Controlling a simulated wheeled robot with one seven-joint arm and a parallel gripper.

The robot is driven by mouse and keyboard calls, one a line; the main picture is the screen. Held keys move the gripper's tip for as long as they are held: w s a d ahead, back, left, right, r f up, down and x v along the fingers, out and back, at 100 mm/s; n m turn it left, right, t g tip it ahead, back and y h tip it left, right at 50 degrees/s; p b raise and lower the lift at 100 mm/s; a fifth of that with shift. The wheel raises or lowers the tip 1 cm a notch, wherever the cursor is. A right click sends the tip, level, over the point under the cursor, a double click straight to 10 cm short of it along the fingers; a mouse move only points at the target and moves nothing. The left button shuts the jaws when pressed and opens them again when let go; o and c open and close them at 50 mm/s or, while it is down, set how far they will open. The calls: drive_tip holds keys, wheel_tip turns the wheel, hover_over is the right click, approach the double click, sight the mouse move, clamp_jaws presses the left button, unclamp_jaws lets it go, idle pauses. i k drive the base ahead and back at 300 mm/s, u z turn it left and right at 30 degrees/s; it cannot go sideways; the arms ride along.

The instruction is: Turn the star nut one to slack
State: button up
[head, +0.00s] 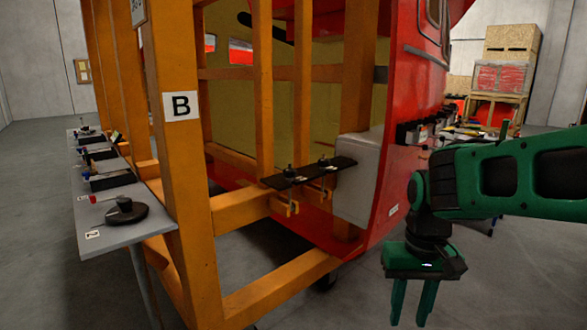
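Two small dark knobs, which look like the star nuts, stand on a black plate (308,173) fixed to the orange wooden frame. The left knob (290,172) and the right knob (323,162) have small pale marks beside them, too small to read, so I cannot tell which is number one. Clamp-like orange parts hang below the plate. My green gripper (411,318) is at the lower right, pointing down, with its two fingers apart and nothing between them. It is apart from the plate, to its right and lower in the picture.
The orange frame (180,180), marked B, stands before a red train nosecone (408,80). A grey bench (110,235) at the left holds a round black item (127,212) and several trays. A cluttered table and crates (512,42) stand behind my arm. Grey floor is open at lower centre.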

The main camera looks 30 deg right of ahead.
sight(324, 164)
drive_tip(key=u, duration=0.1)
drive_tip(key=k, duration=0.25)
drive_tip(key=z, duration=0.7)
drive_tip(key=i, duration=1.95)
drive_tip(key=u, duration=0.45)
